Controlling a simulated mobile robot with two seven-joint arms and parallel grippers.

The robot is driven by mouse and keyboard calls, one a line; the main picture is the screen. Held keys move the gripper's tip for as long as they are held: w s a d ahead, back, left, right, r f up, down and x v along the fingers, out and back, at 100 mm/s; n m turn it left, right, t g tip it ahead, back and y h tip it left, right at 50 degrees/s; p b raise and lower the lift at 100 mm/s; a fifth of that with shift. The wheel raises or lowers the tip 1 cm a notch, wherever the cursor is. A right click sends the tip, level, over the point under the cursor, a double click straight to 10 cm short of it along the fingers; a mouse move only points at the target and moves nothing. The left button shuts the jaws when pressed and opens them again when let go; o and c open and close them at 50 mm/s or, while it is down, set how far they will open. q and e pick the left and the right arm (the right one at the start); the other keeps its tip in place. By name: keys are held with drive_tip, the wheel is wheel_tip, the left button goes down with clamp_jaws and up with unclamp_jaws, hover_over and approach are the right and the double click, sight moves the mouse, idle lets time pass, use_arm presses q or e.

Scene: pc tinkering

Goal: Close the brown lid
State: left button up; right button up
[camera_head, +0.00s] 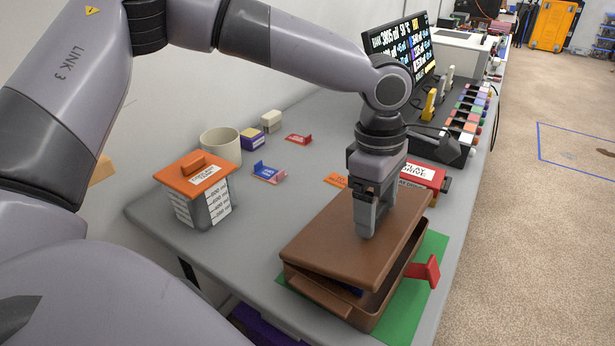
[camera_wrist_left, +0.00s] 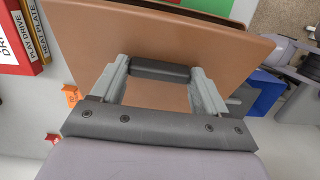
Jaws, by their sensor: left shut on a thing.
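The brown lid (camera_head: 330,226) lies over a brown box (camera_head: 390,292) at the front right of the grey table. The lid sits tilted, with a dark gap between it and the box at the near and right sides. Something blue shows inside the gap. My left gripper (camera_head: 370,226) points down onto the lid's top, its fingers close together and shut on a part of the lid. What lies between the fingertips is hidden in the head view. The left wrist view shows the lid (camera_wrist_left: 200,35) filling the space beyond the fingers (camera_wrist_left: 160,72). My right gripper is not in view.
The box stands on a green mat (camera_head: 432,252). A red piece (camera_head: 428,270) sticks out at its right side. A red box (camera_head: 424,174) stands behind it. An orange-lidded container (camera_head: 200,200) and a beige mug (camera_head: 221,145) stand to the left. The table between is mostly clear.

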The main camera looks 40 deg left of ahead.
sight(383, 224)
use_arm(q)
drive_tip(key=shift+d+f+y+b, duration=0.15)
drive_tip(key=shift+d+f+b, duration=0.1)
drive_tip(key=shift+f+b, duration=0.3)
drive_tip(key=shift+d+f+y+b, duration=0.15)
drive_tip(key=shift+d+f+b, duration=0.1)
drive_tip(key=shift+f+b, duration=0.2)
drive_tip(key=shift+d+f+y+b, duration=0.35)
drive_tip(key=shift+f+b, duration=0.45)
drive_tip(key=shift+b, duration=0.5)
drive_tip(key=o, duration=0.6)
drive_tip(key=shift+o, duration=0.2)
